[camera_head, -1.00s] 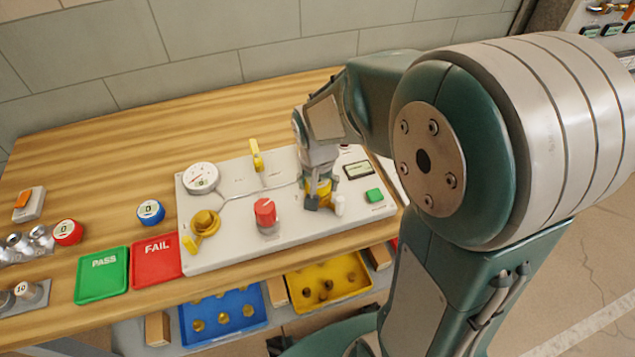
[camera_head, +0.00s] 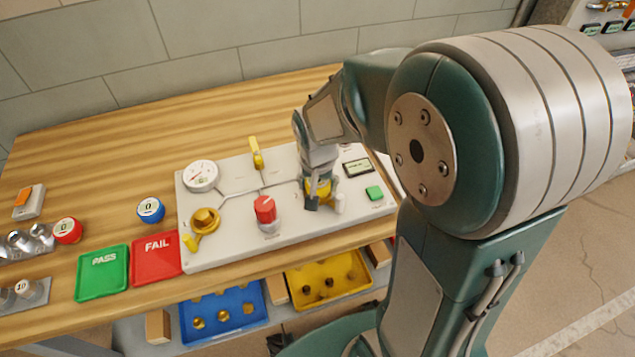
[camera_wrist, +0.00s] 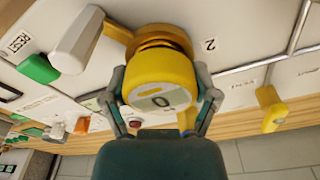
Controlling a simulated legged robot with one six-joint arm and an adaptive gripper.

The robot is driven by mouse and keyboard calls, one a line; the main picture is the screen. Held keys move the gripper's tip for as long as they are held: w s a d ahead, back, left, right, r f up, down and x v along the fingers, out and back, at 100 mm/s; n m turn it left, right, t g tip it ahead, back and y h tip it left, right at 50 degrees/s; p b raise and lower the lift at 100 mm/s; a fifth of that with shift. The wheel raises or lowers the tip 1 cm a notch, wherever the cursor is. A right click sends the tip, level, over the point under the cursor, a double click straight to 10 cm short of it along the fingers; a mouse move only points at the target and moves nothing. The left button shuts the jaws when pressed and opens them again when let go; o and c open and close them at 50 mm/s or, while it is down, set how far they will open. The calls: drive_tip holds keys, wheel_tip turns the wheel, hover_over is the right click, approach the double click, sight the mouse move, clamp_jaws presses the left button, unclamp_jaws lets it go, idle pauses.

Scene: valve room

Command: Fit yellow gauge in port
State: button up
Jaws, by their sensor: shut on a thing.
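The yellow gauge (camera_wrist: 160,80) is held between the two fingers of my gripper (camera_wrist: 163,100) in the wrist view, its face reading 0. It sits over a brass-coloured port (camera_wrist: 160,38) on the white panel, near a printed 2. I cannot tell whether it is fully seated. In the head view my gripper (camera_head: 319,192) is low over the right part of the panel (camera_head: 225,248), and the yellow gauge (camera_head: 322,186) shows partly behind the fingers.
Blue (camera_head: 151,210) and red (camera_head: 67,230) gauges lie left, near green (camera_head: 101,274) and red (camera_head: 157,258) trays.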

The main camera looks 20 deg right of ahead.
drive_tip(key=shift+f, duration=0.1)
idle(0.3)
drive_tip(key=o, duration=1.2)
drive_tip(key=shift+c, duration=0.2)
drive_tip(key=shift+r, duration=4.05)
drive_tip(key=shift+s+r, duration=0.25)
drive_tip(key=shift+r, duration=0.05)
drive_tip(key=s+r+n+t, duration=0.2)
drive_tip(key=s+r, duration=0.2)
drive_tip(key=s, duration=0.3)
drive_tip(key=s+r+n+t, duration=0.2)
drive_tip(key=s+r, duration=0.1)
drive_tip(key=s, duration=0.3)
drive_tip(key=shift+s+r+y, duration=0.3)
drive_tip(key=shift+s+r, duration=0.05)
drive_tip(key=shift+s, duration=0.05)
